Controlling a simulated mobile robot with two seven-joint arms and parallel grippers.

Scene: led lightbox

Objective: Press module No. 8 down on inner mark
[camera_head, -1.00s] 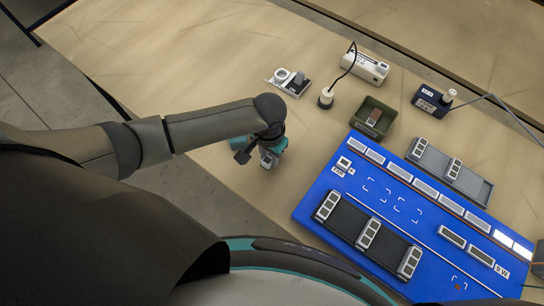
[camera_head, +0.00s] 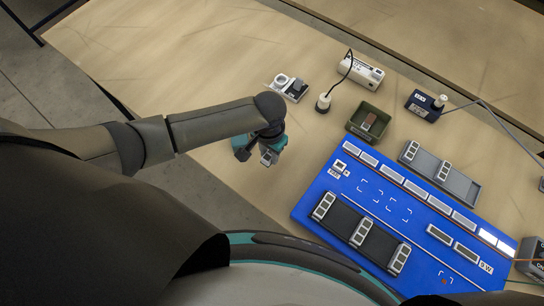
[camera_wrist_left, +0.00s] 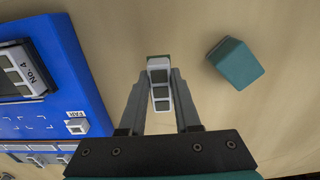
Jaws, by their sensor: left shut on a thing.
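My left gripper (camera_head: 266,158) is over the bare table, left of the blue board (camera_head: 310,207). It is shut on a small light module (camera_wrist_left: 159,85) with dark square windows, which shows between the fingers in the left wrist view. No number can be read on this module. White corner marks (camera_head: 397,209) are printed on the board's middle, with no module on them. I cannot tell which one is the inner mark. My right gripper is not in view.
A black rack (camera_head: 343,222) with several modules lies on the board's near side. A grey tray (camera_head: 459,186) with modules lies beyond it. A green bin (camera_head: 355,128), a white device (camera_head: 366,72) and a dark blue box (camera_head: 420,105) stand behind.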

